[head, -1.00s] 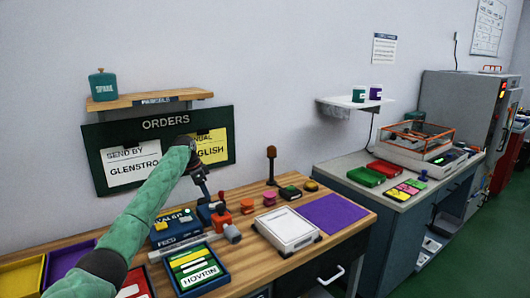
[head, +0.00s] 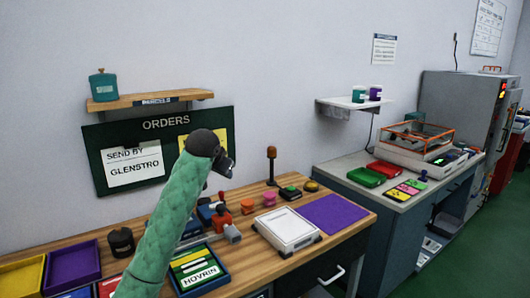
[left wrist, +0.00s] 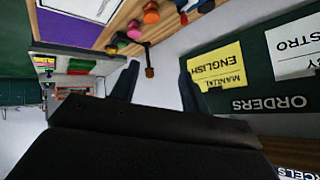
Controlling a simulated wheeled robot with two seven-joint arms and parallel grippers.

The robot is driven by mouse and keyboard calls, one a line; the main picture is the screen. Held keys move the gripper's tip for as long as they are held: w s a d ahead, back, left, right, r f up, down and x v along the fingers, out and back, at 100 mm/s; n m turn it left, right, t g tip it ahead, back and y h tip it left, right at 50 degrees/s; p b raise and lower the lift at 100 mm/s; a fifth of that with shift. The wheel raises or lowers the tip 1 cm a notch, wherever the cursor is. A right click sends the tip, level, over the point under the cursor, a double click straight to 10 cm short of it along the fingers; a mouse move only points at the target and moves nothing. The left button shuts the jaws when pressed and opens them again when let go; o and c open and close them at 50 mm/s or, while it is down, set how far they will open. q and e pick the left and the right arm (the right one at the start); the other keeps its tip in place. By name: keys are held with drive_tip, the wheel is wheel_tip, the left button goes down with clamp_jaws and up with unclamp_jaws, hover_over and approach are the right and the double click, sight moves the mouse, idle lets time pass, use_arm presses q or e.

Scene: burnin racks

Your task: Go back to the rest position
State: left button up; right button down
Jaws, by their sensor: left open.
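My left arm in its green sleeve rises from the bottom of the head view. Its wrist and left gripper (head: 228,168) are in front of the wall, by the right side of the dark orders board (head: 112,178), and hide part of the yellow card (head: 188,146). In the left wrist view the two dark fingers of the left gripper (left wrist: 157,88) stand apart with nothing between them. The yellow card (left wrist: 216,68) reads "MANUAL ENGLISH" upside down there. My right gripper is in neither view.
Below the arm is a wooden bench (head: 257,190) with a blue card tray (head: 222,274), a white scale-like device (head: 287,229), a purple mat (head: 333,214) and yellow and purple bins (head: 75,264). A wooden shelf (head: 190,95) hangs above the board. A grey bench (head: 345,163) stands right.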

use_arm(q)
drive_tip(key=s+f+n+g, duration=0.1)
drive_tip(key=s+f+g, duration=0.1)
drive_tip(key=s+f, duration=1.3)
drive_tip(key=s+a+f+n+g, duration=0.1)
drive_tip(key=s+f+g, duration=0.2)
drive_tip(key=s+f, duration=1.2)
drive_tip(key=s+f+n+g, duration=0.1)
drive_tip(key=s+f, duration=1.4)
drive_tip(key=s, duration=1.5)
drive_tip(key=shift+a+n+g, duration=0.35)
drive_tip(key=shift+n+g, duration=0.05)
drive_tip(key=shift+g, duration=0.5)
drive_tip(key=shift+s+f, duration=0.1)
drive_tip(key=shift+f, duration=0.05)
